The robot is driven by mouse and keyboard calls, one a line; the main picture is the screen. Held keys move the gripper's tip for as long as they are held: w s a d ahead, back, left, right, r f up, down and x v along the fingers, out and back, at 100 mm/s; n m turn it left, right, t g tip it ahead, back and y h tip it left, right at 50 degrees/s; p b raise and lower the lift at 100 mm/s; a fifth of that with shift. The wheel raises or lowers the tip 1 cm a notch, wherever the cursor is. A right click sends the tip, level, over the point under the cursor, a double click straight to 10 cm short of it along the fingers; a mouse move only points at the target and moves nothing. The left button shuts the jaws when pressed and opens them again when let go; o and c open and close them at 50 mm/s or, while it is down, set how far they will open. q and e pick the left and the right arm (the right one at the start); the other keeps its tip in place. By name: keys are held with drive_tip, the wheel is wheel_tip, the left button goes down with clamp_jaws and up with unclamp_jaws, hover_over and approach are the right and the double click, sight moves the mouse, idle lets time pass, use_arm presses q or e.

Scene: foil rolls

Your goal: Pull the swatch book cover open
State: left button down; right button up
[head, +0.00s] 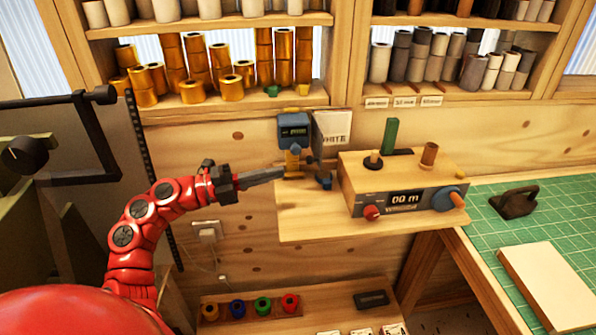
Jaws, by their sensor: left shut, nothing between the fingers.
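A flat cream slab (552,287) with a pale tan side lies on the green cutting mat at the lower right. It looks like a closed book and may be the swatch book; no lettering shows on it. Its lower right part runs near the picture's edge. My left gripper (279,173), on a red arm from the left, is shut and empty. It points right, by the left end of the small wooden shelf, far from the slab. My right gripper is not in view.
A wooden box with a display (402,198) and knobs stands on the wooden shelf (300,225). A blue meter (293,130) and a white card (333,127) are behind my gripper. A dark handled tool (515,202) rests on the green mat (485,225). Foil rolls (233,87) fill shelves above.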

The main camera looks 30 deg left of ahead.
use_arm(q)
drive_tip(key=w+d+r+n+t+y+p, duration=0.1)
drive_tip(key=w+d+r+t+y+p, duration=0.15)
drive_tip(key=d, duration=0.45)
drive_tip(key=w+d+r+n+t+y+p, duration=0.1)
drive_tip(key=w+d+r+t, duration=0.1)
drive_tip(key=w+d+t, duration=0.3)
drive_tip(key=w+d+r+n+t+y+p, duration=0.1)
drive_tip(key=w+d+r+t+y+p, duration=0.15)
drive_tip(key=d, duration=0.55)
drive_tip(key=s+a+f+n+g+y+p, duration=0.3)
drive_tip(key=s+a+f+n+g+y, duration=0.2)
drive_tip(key=s+f+n+y, duration=0.65)
drive_tip(key=w+a+r+y+p, duration=0.1)
drive_tip(key=w+a+p, duration=0.2)
drive_tip(key=w+p, duration=0.1)
drive_tip(key=w+a+r+m+y+p, duration=0.1)
drive_tip(key=w+a+r+p, duration=0.1)
drive_tip(key=w, duration=0.4)
drive_tip(key=shift+w+a+r+p, duration=0.25)
drive_tip(key=shift+a+p, duration=0.2)
drive_tip(key=shift+p, duration=0.4)
drive_tip(key=shift+m+y, duration=0.25)
